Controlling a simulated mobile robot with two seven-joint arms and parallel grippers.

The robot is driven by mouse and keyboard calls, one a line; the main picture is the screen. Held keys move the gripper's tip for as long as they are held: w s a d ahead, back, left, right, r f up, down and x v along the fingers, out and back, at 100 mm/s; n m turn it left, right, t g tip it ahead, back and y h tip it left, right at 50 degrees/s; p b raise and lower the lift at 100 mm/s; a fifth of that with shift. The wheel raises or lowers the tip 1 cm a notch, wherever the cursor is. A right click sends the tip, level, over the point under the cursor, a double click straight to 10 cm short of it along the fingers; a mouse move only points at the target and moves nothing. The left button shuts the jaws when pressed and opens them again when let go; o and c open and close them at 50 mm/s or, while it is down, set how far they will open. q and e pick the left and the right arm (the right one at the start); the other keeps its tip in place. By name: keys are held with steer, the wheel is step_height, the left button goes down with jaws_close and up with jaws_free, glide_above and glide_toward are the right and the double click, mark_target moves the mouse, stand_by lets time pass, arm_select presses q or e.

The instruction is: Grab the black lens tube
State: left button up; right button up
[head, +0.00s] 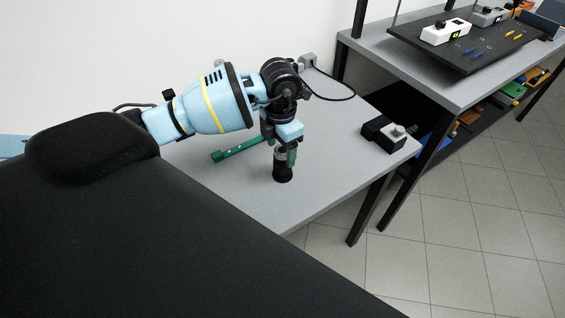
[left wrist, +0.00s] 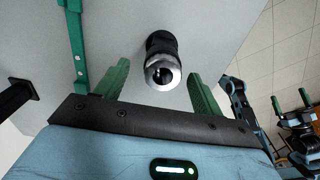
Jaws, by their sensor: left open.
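The black lens tube (head: 282,174) stands upright on the grey table, with a silver ring at its top. In the left wrist view the lens tube (left wrist: 162,60) shows its silver rim and dark bore, between and a little beyond the two green fingers. My left gripper (head: 283,156) points down at the tube's upper part, its fingers to either side. The left gripper (left wrist: 160,82) is open, with gaps between the tube and both fingers. The near finger partly hides the tube's top in the head view.
A green bar tool (head: 236,150) lies on the grey table (head: 235,190) left of the tube. A black device with a grey top (head: 384,134) sits at the right end. A cable runs from a grey box (head: 308,60) at the back. A second bench (head: 400,62) stands beyond.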

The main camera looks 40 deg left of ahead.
arm_select(q)
step_height(320, 180, down, 5)
steer(key=shift+w+d, duration=0.1)
steer(key=shift+d, duration=0.05)
steer(key=shift+c, duration=0.5)
steer(key=c, duration=1)
steer(key=shift+c, duration=0.2)
steer(key=shift+r, duration=0.1)
steer(key=shift+r, duration=1.55)
steer(key=shift+d+r, duration=0.2)
steer(key=shift+d, duration=0.1)
steer(key=s+d, duration=0.3)
steer(key=d, duration=0.4)
steer(key=s+d+r, duration=0.1)
steer(key=s+d, duration=0.2)
steer(key=d, duration=0.4)
steer(key=shift+r+b, duration=0.2)
steer(key=shift+b, duration=0.15)
